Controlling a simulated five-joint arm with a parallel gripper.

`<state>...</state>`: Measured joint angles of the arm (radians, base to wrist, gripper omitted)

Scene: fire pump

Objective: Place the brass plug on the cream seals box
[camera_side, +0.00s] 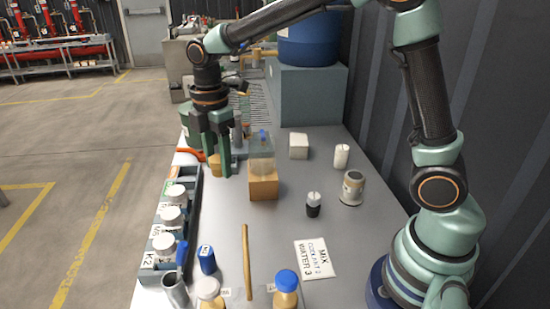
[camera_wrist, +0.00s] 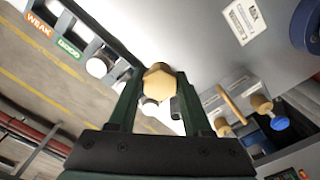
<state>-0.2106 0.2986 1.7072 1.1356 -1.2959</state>
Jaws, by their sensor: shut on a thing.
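The brass plug (camera_side: 215,165) is between the fingers of my gripper (camera_side: 222,172), which is shut on it near the table's left side. In the wrist view the plug (camera_wrist: 159,85) shows its hexagonal face between the two dark green fingers (camera_wrist: 155,98). From the side view I cannot tell whether the plug touches the table. A small cream box (camera_side: 298,146), which looks like the seals box, stands to the right of my gripper, beyond the clear container. Its top looks bare and its label cannot be read.
A white cylinder (camera_side: 341,156), a tin (camera_side: 352,188) and a dark-based bottle (camera_side: 313,205) are to the right. A rack of white-capped jars (camera_side: 152,262) lines the left edge.

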